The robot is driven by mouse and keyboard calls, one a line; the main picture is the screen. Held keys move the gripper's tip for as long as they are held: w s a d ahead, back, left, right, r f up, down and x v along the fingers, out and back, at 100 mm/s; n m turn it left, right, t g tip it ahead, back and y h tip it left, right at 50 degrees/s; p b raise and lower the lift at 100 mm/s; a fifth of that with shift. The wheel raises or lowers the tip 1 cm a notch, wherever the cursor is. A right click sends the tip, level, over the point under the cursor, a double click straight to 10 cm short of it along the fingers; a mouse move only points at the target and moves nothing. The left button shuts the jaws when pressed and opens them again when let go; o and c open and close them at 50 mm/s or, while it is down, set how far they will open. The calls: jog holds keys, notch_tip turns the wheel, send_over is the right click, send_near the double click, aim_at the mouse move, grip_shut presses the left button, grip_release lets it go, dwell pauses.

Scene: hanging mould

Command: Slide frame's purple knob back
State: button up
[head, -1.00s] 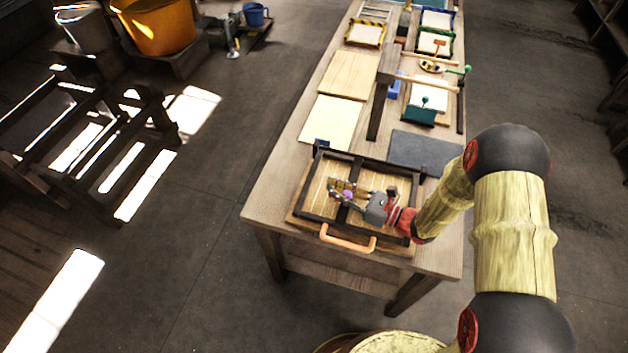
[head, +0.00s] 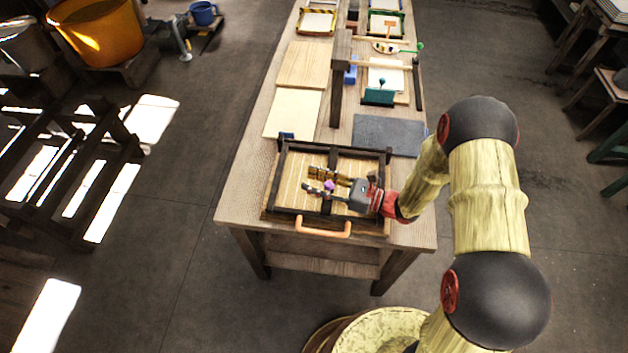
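The dark wooden frame (head: 287,162) lies on a pale slatted panel at the near end of the long table, with a curved orange handle (head: 323,229) at its front edge. A small purple knob (head: 329,186) shows near the frame's middle, by a dark crossbar. My gripper (head: 311,180) reaches in from the right, low over the frame, fingers pointing left. One finger looks golden, the other dark. The fingers are apart, with the knob between them, closer to the dark near finger. Whether a finger touches the knob is too small to tell.
A grey slab (head: 387,134) lies just behind the frame.

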notch_tip(320, 180, up, 10)
dwell(0.7)
jog(key=shift+o, duration=0.2)
